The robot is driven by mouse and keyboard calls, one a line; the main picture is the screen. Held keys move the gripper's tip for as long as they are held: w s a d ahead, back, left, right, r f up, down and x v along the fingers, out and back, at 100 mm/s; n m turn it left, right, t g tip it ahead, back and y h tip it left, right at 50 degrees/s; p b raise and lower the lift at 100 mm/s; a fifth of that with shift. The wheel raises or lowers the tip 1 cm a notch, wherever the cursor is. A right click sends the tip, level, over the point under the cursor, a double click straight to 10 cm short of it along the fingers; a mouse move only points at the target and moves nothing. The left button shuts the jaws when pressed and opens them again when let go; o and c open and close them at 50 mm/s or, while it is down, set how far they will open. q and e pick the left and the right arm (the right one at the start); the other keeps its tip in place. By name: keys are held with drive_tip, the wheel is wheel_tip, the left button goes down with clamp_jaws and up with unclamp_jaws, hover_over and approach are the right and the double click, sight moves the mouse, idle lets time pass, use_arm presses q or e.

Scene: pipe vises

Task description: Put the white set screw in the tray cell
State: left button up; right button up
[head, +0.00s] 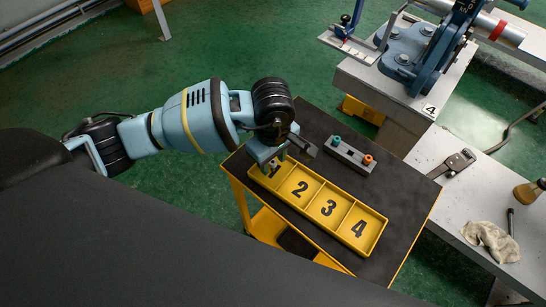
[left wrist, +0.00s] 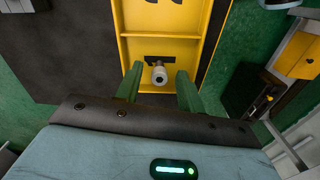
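The yellow tray (head: 372,213) lies on the dark top of a yellow cart, its cells numbered 1 to 4. My left gripper (head: 271,167) points down over cell 1 and partly covers it. In the left wrist view its two green fingers (left wrist: 159,82) are spread. The white set screw (left wrist: 159,74) shows between them, over the floor of the tray cell, with a gap to each finger. Its end faces the camera; I cannot tell whether it touches the floor. In the head view the screw is hidden. My right gripper is not in view.
A grey holder (head: 349,156) with a teal and an orange piece stands behind the tray. A blue vise (head: 410,45) is on a bench at the back right. A grey bench at right carries a wrench (head: 454,163), a rag (head: 490,241) and a bottle (head: 528,193).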

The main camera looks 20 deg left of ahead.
sight(273, 162)
use_arm(q)
wheel_tip(273, 162, up, 12)
drive_tip(key=shift+r+p, duration=0.2)
drive_tip(key=shift+p, duration=0.15)
idle(0.5)
